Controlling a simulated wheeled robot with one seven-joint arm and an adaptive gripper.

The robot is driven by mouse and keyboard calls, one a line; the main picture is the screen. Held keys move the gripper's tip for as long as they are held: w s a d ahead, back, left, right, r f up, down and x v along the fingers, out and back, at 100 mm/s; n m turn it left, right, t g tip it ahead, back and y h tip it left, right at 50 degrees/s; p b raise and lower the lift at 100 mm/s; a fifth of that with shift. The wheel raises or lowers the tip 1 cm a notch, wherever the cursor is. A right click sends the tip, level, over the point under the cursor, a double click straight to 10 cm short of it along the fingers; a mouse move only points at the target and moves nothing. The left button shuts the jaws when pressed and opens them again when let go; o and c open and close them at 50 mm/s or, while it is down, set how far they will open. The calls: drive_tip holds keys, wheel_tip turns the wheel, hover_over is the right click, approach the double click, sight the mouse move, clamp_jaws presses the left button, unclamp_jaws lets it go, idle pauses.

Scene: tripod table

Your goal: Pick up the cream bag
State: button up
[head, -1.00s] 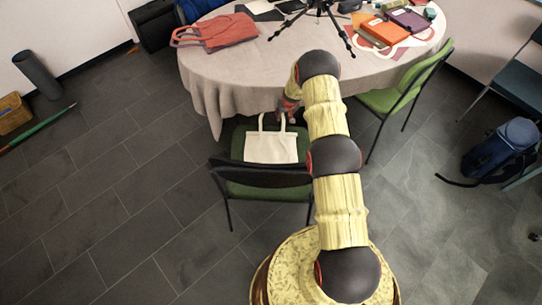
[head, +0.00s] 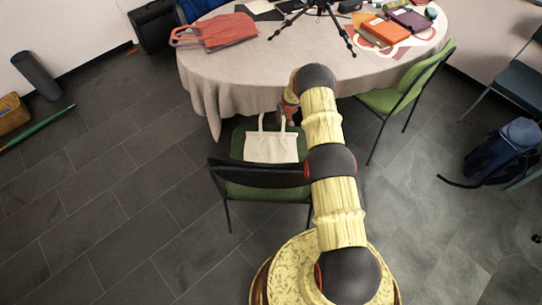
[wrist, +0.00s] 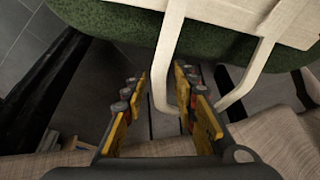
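The cream bag (head: 271,147) lies on the green seat of a chair beside the table in the head view, its handles toward the table. In the wrist view, the cream bag (wrist: 245,18) is at the top and its handle straps reach down toward my gripper (wrist: 160,95). My gripper is open, with yellow and black fingers apart. One strap hangs between the fingertips or just past them; I cannot tell its exact depth. In the head view my gripper is mostly hidden by my arm near the table edge.
The green chair (head: 262,189) has a dark backrest on the side away from the table. The round table (head: 270,75) with its cloth stands close behind my gripper. A red bag (head: 216,32) and a tripod (head: 318,12) are on it. Another green chair (head: 405,88) stands right.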

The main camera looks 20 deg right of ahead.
drive_tip(key=c, duration=0.6)
clamp_jaws()
drive_tip(key=shift+r, duration=0.1)
wheel_tip(320, 180, up, 10)
drive_tip(key=p, duration=0.3)
